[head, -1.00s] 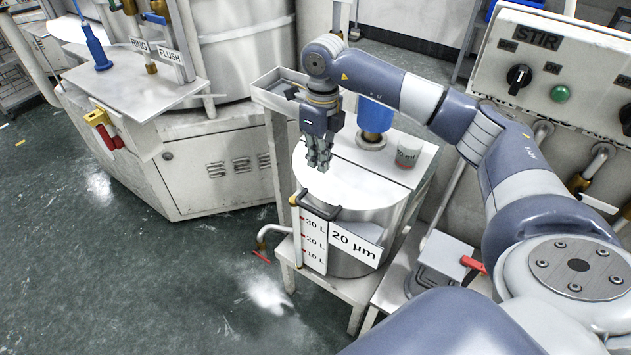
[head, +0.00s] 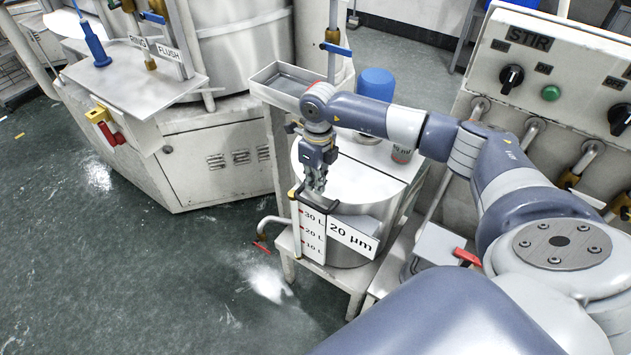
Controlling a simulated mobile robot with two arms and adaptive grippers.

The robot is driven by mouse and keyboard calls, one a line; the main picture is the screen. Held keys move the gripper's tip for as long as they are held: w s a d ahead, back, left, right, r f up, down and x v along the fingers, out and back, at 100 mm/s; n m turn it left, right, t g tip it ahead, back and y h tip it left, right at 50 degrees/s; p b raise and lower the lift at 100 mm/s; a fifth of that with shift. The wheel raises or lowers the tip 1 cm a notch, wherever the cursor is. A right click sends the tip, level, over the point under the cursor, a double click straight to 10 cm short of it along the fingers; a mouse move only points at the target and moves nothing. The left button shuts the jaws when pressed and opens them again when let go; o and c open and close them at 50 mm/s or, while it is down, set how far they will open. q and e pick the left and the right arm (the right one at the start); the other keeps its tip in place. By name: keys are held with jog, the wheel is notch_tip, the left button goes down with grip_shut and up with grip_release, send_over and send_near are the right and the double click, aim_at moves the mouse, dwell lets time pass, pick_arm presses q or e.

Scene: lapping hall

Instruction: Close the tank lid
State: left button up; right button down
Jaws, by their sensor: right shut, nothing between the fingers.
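The metal tank (head: 348,250) stands on a white stand and carries a "20 µm" sign (head: 354,241) and a litre scale (head: 312,232). Its pale round lid (head: 358,185) looks flat across the top, with a dark bar handle (head: 326,209) at the front edge. My right gripper (head: 317,188) points down with its fingers shut and empty. It is over the lid's front part, just behind the handle in the picture; I cannot tell whether it touches. My wrist and forearm hide part of the lid's back. My left gripper is not in view.
A shallow metal tray (head: 283,92) is behind the tank. The STIR panel (head: 550,65) stands at the right. Green floor at the left front is clear.

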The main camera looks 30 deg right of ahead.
aim_at(312, 204)
jog(key=f+b, duration=0.2)
jog(key=a+f+b, duration=0.1)
jog(key=f+b, duration=0.1)
jog(key=s+f+b, duration=0.1)
jog(key=f+b, duration=0.1)
jog(key=shift+a, duration=0.3)
jog(key=shift+f, duration=0.15)
